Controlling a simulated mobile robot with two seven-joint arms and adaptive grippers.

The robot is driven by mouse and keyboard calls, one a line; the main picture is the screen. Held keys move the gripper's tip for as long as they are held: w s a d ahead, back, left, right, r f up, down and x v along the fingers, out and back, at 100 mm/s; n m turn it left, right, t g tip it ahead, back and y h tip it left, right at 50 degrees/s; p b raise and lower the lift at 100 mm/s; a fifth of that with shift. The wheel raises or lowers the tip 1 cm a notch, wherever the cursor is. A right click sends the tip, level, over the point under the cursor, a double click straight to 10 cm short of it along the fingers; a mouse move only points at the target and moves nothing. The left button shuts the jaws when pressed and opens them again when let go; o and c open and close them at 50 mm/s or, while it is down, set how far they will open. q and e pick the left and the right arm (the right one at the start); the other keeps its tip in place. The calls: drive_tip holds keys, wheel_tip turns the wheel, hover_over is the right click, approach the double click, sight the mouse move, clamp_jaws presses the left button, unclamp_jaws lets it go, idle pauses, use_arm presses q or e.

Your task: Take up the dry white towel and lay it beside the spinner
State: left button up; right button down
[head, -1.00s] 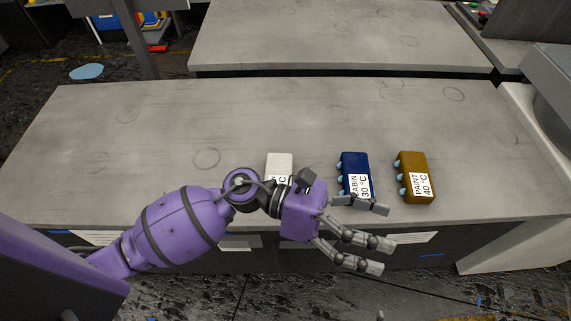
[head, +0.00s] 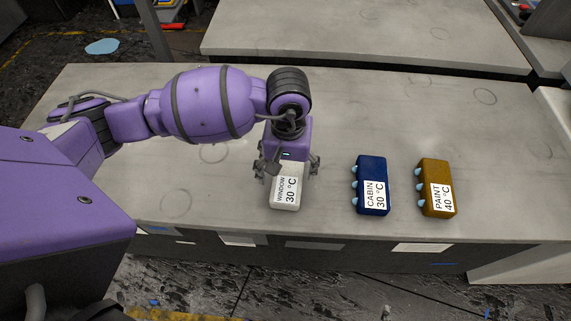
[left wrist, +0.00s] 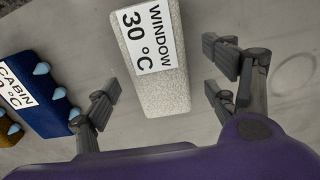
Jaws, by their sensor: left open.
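The white towel (head: 285,200) is a folded white block with a label reading WINDOW 30 °C, lying on the grey table near its front edge. In the left wrist view the white towel (left wrist: 163,85) lies between my open fingers with a gap on each side. My left gripper (head: 289,168) is open and points down over the towel's far end. It also shows in the left wrist view (left wrist: 160,100). I cannot make out a spinner for certain. My right gripper is not in view.
A blue block (head: 371,185) labelled CABIN and a brown block (head: 436,187) labelled PAINT lie to the towel's right, with pale blue bumps on their left sides. A white structure (head: 556,110) stands at the right edge. The table (head: 400,115) behind the blocks is clear.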

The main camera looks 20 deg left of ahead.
sight(288, 176)
use_arm(q)
drive_tip(key=shift+d+f, duration=0.1)
drive_tip(key=shift+f, duration=1.4)
drive_tip(key=c, duration=1.2)
drive_tip(key=shift+c, duration=0.8)
drive_tip(key=shift+r, duration=0.15)
